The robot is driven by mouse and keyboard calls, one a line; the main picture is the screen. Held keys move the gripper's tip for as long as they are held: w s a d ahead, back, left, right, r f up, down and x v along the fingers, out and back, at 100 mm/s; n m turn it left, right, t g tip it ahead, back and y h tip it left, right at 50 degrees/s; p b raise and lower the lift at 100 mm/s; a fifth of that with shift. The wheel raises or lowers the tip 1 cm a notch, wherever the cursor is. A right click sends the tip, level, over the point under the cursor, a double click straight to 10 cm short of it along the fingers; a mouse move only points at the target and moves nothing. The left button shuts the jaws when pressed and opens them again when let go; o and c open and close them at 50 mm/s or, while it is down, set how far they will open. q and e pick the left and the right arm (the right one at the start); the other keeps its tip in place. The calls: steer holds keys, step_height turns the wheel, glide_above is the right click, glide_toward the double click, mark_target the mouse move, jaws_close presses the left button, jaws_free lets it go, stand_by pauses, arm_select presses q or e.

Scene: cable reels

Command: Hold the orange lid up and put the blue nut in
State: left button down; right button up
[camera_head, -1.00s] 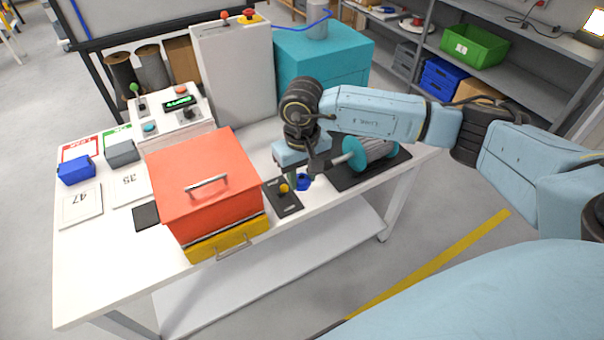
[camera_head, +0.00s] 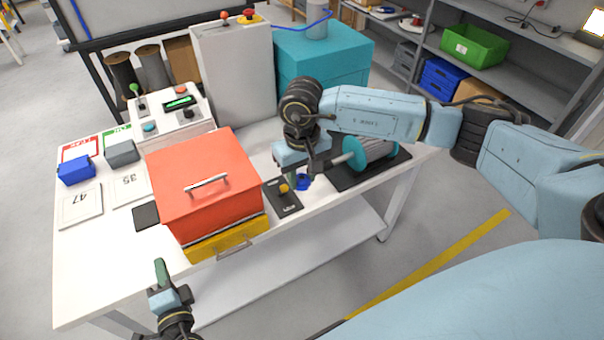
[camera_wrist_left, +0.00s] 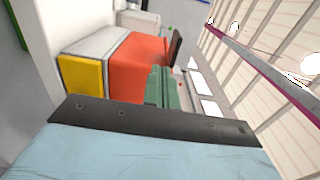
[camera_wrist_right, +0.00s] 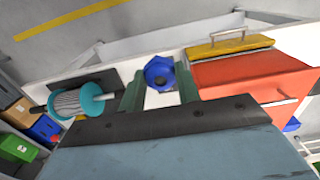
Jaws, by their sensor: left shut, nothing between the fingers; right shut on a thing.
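The orange lid (camera_head: 215,165) lies closed over the yellow box (camera_head: 225,240); a silver handle (camera_head: 207,184) is on its top. The inside of the box is hidden. My right gripper (camera_head: 299,180) is shut on the blue nut (camera_head: 304,183), right of the box. In the right wrist view the nut (camera_wrist_right: 160,65) shows between the green fingertips, with its hole visible. My left gripper (camera_head: 160,268) is shut and empty, in front of the box and apart from it. In the left wrist view the lid (camera_wrist_left: 130,70) is beyond its fingers (camera_wrist_left: 161,88).
A black pad (camera_head: 285,202) with a yellow knob lies right of the box. A control box (camera_head: 175,115) and tall grey cabinet (camera_head: 235,75) stand behind. Blue (camera_head: 76,170) and grey blocks are left.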

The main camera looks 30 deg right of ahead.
arm_select(q)
steer(key=w, duration=1.1)
steer(key=w+r, duration=0.1)
steer(key=r, duration=0.7)
steer(key=w+r, duration=0.1)
steer(key=r, duration=0.4)
steer(key=shift+w, duration=0.35)
steer(key=w+r, duration=0.9)
steer(key=shift+w, duration=0.25)
steer(key=shift+s, duration=0.1)
arm_select(e)
steer(key=shift+f, duration=0.1)
arm_select(q)
steer(key=s+f, duration=0.2)
steer(key=s, duration=0.1)
steer(key=shift+s, duration=0.1)
stand_by(0.3)
